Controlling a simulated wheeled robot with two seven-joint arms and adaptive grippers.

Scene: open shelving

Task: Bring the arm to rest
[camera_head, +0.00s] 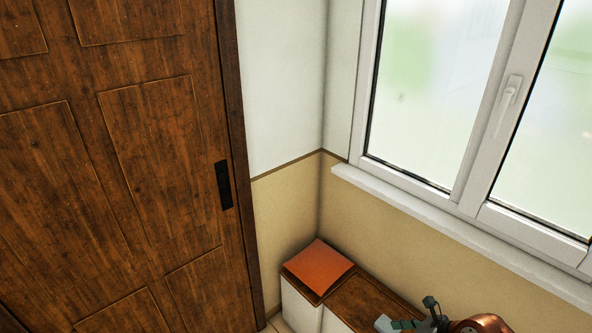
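One gripper (408,314) of mine shows at the bottom right edge of the head view, with a copper-coloured arm part beside it on its right. I take it for my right gripper, since its arm comes in from the right. Its grey and dark finger parts are partly cut off by the frame's lower edge, so how far they are open is unclear. I see no object held in it. It shows over or in front of the low cabinet's near end. My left gripper is out of view.
A low white cabinet with a brown wooden top (362,303) stands in the corner, with a flat orange square (318,269) on it. A wooden door (150,160) fills the left. A window (430,90) with a white sill (450,229) is at the right.

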